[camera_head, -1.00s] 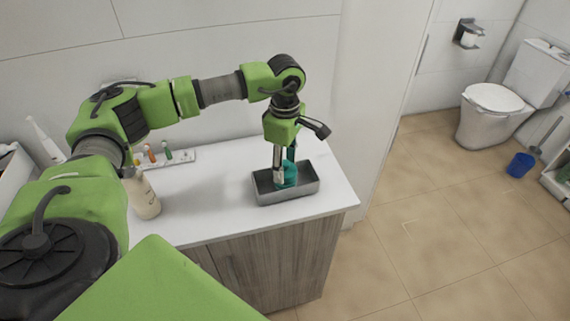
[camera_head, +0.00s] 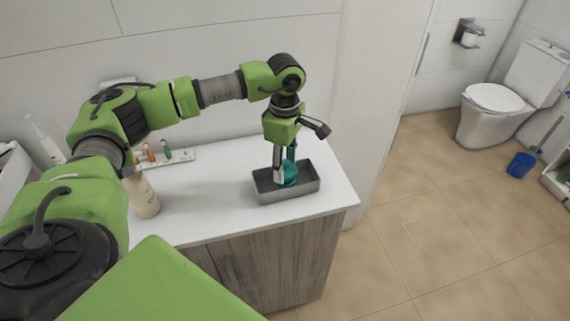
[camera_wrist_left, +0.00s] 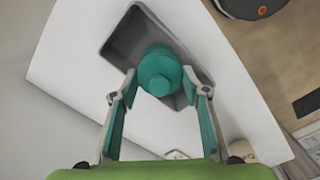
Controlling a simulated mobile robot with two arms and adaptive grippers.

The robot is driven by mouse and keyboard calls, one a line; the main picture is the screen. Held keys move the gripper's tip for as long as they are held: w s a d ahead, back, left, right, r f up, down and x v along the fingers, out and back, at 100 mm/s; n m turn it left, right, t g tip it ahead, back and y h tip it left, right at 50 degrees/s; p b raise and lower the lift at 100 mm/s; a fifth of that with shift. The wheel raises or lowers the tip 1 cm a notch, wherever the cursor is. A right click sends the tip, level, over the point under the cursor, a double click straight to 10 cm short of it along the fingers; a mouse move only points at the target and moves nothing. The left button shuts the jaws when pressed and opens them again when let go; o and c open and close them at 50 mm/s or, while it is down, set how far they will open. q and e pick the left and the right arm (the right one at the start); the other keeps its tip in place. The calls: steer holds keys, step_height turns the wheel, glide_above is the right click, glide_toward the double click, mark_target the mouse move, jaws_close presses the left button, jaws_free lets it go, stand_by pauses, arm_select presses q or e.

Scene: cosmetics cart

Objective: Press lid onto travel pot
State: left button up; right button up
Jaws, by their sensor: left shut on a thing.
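A teal round piece (camera_wrist_left: 158,72) with a smaller raised round top shows in the left wrist view. It stands inside a grey metal tray (camera_head: 307,188) on the white counter, and it also shows in the head view (camera_head: 290,176). I cannot tell the lid and the travel pot apart as two pieces; anything underneath is hidden. My left gripper (camera_head: 284,178) points down into the tray, shut on the teal piece, with a fingertip at either side of it. My right gripper is out of view.
A cream bottle (camera_head: 145,196) stands on the counter at the left. A white holder (camera_head: 180,158) with several small coloured items lies by the wall. The counter between the bottle and the tray is clear. The counter's front edge lies close to the tray.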

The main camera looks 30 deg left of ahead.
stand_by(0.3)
arm_select(q)
steer(key=o, duration=0.8)
steer(key=shift+o, duration=0.3)
steer(key=o, duration=0.4)
steer(key=shift+r+p, duration=0.55)
steer(key=shift+r, duration=0.3)
steer(key=shift+r+p, duration=1.5)
steer(key=shift+r, duration=1.15)
